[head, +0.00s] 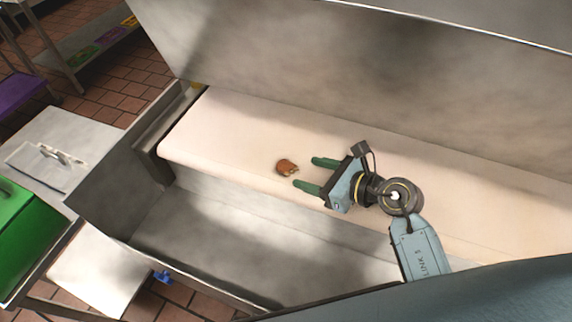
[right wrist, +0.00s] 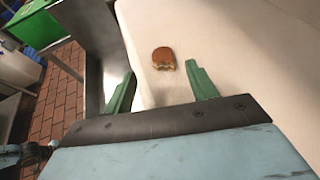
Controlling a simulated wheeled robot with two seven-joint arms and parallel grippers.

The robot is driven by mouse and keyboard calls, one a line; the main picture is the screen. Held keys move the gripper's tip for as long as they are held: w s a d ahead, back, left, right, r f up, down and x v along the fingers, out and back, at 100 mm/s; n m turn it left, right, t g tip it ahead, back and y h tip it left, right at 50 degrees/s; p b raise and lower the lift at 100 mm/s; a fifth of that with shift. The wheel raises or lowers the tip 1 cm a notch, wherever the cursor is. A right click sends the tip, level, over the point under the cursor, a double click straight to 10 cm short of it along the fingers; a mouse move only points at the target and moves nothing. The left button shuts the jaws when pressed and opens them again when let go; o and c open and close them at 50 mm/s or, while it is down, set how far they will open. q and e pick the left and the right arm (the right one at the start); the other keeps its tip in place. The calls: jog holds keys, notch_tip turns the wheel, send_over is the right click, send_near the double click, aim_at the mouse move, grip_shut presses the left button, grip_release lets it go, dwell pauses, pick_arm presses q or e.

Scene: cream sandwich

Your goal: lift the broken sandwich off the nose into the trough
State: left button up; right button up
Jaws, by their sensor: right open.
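The broken sandwich (head: 287,167) is a small brown piece with a pale, ragged edge. It lies on the cream belt (head: 225,130), some way in from the belt's rounded end. In the right wrist view the sandwich (right wrist: 164,58) lies ahead of the fingers, its bitten edge toward me. My right gripper (head: 309,174) is open and empty, with its green fingers pointing at the sandwich and their tips just short of it. The trough (head: 200,235) is the grey metal channel below the belt's near side; its inside looks empty. My left gripper is not in view.
A tall metal wall (head: 350,70) runs along the belt's far side. A metal side plate (head: 125,185) closes the left end. A green bin (head: 15,225) and a pale box (head: 60,150) stand at the left. The belt around the sandwich is clear.

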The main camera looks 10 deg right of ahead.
aim_at(287, 166)
jog(key=shift+x, duration=1.15)
jog(key=x, duration=0.3)
jog(key=shift+w+f, duration=0.25)
jog(key=shift+f, duration=0.05)
jog(key=shift+w+a+f, duration=0.1)
jog(key=shift+a, duration=0.05)
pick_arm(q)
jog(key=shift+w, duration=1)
pick_arm(e)
jog(key=c, duration=1)
